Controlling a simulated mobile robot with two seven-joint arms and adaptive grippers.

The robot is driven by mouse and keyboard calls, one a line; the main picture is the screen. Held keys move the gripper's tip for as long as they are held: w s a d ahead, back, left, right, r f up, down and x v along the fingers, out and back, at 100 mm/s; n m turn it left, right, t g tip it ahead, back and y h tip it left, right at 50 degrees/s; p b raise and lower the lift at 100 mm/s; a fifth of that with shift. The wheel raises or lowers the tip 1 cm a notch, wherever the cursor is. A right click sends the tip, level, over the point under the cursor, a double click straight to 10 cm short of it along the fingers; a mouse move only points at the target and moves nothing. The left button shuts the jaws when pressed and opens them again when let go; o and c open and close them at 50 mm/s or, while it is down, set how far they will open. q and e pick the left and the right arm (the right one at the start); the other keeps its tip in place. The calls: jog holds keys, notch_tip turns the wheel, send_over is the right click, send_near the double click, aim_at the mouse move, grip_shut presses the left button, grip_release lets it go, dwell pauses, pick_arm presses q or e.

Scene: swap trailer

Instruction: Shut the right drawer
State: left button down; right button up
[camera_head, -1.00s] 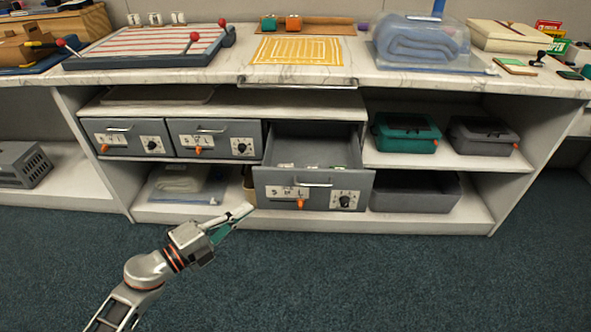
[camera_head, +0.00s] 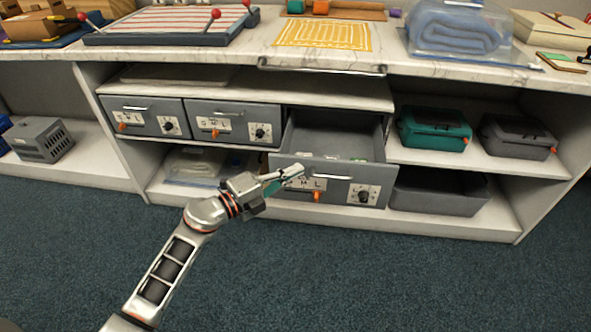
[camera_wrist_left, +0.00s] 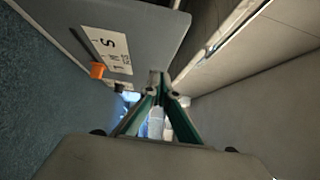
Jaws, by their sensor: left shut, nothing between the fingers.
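The right drawer (camera_head: 333,182) is a grey box pulled out of the cabinet, with its inside showing and some small items in it. Its front has a bar handle, a letter label, an orange tab and a black dial. My left gripper (camera_head: 297,172) is shut and empty, in front of the left part of the drawer front in the head view. In the left wrist view the closed fingertips (camera_wrist_left: 158,76) are near the drawer front (camera_wrist_left: 150,30), with its label and orange tab; I cannot tell whether they touch. My right gripper is not in view.
Two closed grey drawers (camera_head: 145,117) (camera_head: 236,123) sit to the left. A teal case (camera_head: 434,130) and a grey case (camera_head: 517,136) stand on the right shelf, above an open grey bin (camera_head: 438,192). The carpet in front is clear.

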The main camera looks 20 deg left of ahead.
pick_arm(q)
jog(key=shift+w+a, duration=0.1)
jog(key=shift+w, duration=0.45)
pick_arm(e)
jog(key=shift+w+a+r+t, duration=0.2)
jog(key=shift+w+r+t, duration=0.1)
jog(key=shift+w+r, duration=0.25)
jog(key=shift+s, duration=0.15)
